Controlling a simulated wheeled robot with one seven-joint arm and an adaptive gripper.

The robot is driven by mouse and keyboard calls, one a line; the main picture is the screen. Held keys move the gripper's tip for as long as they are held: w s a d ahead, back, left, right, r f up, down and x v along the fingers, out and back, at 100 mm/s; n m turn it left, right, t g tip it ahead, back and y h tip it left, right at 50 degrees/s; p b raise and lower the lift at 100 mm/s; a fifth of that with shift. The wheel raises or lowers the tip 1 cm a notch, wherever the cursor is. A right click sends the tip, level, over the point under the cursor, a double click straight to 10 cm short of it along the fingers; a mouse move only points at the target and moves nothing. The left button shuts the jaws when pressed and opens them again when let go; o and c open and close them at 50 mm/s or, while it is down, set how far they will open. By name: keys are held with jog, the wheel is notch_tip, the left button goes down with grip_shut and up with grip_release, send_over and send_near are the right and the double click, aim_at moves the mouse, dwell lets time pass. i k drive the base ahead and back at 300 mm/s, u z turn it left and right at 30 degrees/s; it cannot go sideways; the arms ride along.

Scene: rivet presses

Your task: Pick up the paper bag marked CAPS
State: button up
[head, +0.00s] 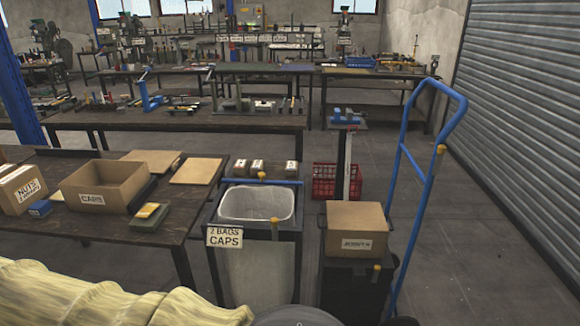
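Three small brown packages with white labels, possibly paper bags, stand in a row behind the bin: the left one (240,167), the middle one (257,167) and the right one (291,168). A gap separates the middle and right ones. Their labels are too small to read, so I cannot tell which is marked CAPS. An open cardboard box (92,200) marked CAPS sits on the left table. A sign (224,237) reading "2 BAGS CAPS" hangs on the front of a dark frame holding a light grey bin (256,204). My gripper is not in view.
The left table (135,222) also bears a NUTS box (22,188) and flat brown boards (196,171). A closed carton (356,229) and a blue hand truck (425,180) stand right of the bin. A red crate (337,181) is behind. Floor toward the shutter is clear.

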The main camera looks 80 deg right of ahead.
aim_at(240, 168)
jog(key=z, duration=1.8)
